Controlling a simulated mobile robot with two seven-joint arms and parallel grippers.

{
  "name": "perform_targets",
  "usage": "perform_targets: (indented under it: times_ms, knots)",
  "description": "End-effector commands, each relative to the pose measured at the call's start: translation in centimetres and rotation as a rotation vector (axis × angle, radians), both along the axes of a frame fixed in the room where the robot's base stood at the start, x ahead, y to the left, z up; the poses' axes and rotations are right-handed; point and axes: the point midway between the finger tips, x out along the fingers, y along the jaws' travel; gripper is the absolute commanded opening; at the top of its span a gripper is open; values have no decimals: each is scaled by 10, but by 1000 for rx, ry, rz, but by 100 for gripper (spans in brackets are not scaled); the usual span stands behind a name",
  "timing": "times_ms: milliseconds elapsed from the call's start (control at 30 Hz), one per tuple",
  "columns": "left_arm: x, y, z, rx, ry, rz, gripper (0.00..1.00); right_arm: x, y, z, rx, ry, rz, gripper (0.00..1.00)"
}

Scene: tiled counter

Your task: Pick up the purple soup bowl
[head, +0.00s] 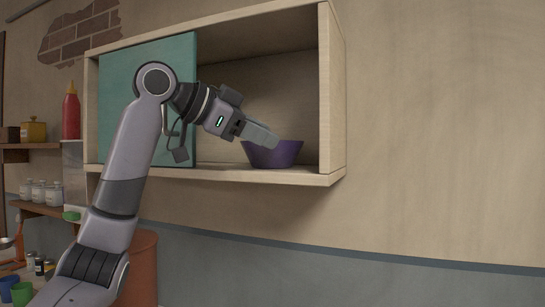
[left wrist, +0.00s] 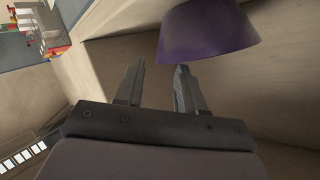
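The purple soup bowl (head: 276,154) stands upright on the floor of the open right part of a wall cabinet (head: 333,95). It also shows in the left wrist view (left wrist: 207,30), just beyond one fingertip. My left gripper (head: 262,137) reaches into the cabinet at the bowl's left side, and its fingers overlap the bowl's rim in the head view. In the left wrist view its two fingers (left wrist: 158,85) are apart with nothing between them. Whether a finger touches the bowl I cannot tell. My right gripper is in neither view.
A teal sliding door (head: 118,100) covers the cabinet's left part, behind my arm. The cabinet's right wall and floor edge (head: 250,176) bound the opening. Shelves at the left hold a red bottle (head: 71,114), a yellow pot (head: 34,131) and jars (head: 40,193).

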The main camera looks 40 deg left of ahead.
Motion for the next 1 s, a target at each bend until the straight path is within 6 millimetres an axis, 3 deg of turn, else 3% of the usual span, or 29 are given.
perform_targets:
  times_ms: [300,633,667,767,1000]
  knots:
    - [43,-14,-16,0,3,-1,38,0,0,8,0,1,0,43]
    - [51,-16,-20,0,-1,1,38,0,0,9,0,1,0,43]
    - [51,-16,-20,0,-1,1,35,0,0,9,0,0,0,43]
    - [51,-16,-20,0,0,0,3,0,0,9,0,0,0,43]
    - [51,-16,-20,0,-1,0,0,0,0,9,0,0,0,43]
